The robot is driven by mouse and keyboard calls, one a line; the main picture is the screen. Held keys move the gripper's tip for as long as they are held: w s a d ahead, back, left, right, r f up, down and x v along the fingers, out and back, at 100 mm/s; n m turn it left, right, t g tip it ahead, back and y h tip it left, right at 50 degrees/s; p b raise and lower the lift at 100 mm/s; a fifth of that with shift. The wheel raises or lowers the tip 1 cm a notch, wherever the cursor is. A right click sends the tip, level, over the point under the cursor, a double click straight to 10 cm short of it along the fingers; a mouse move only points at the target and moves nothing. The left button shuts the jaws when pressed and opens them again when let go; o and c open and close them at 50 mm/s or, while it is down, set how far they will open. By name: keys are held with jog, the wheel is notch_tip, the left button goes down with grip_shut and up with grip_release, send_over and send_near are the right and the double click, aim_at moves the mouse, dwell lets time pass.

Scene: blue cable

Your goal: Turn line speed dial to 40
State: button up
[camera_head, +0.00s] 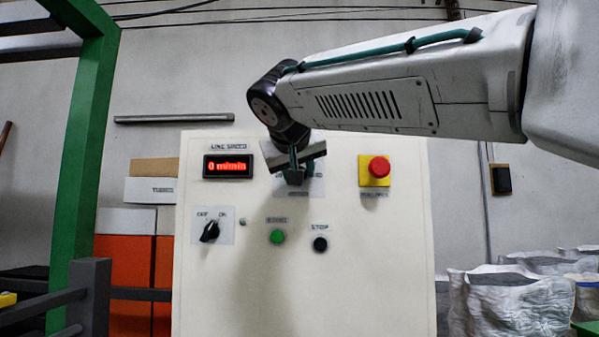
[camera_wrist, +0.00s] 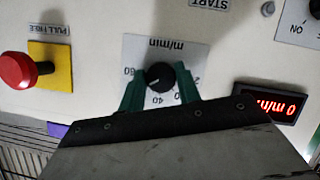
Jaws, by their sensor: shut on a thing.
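The line speed dial (camera_wrist: 160,76) is a black round knob on a white scale plate (camera_wrist: 133,48) marked m/min. In the wrist view the plate appears upside down, with 60 and 40 readable beside the knob. A short pale mark shows on the knob; its exact setting is hard to read. My gripper (camera_wrist: 160,84) has its green fingers on either side of the knob, shut on it. In the head view my gripper (camera_head: 294,178) covers the dial. The red display (camera_head: 228,167) under LINE SPEED reads 0 m/min.
On the cream panel (camera_head: 350,270) are a red emergency button (camera_head: 379,167) on yellow, an OFF/ON switch (camera_head: 209,231), a green button (camera_head: 277,237) and a black STOP button (camera_head: 320,244). A green post (camera_head: 85,150) stands left; pale sacks (camera_head: 510,300) stand right.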

jog(key=n+h, duration=0.2)
jog(key=n, duration=0.1)
jog(key=n+t+h, duration=0.1)
jog(key=n+h, duration=0.1)
jog(key=n, duration=0.2)
jog(key=shift+a+f+t+h, duration=0.2)
jog(key=shift+t+h, duration=0.1)
jog(key=shift+h, duration=0.1)
jog(key=shift+n, duration=0.4)
jog(key=o, duration=1)
jog(key=shift+r, duration=0.1)
jog(key=v, duration=0.7)
jog(key=shift+s+a, duration=0.15)
jog(key=shift+s, duration=0.25)
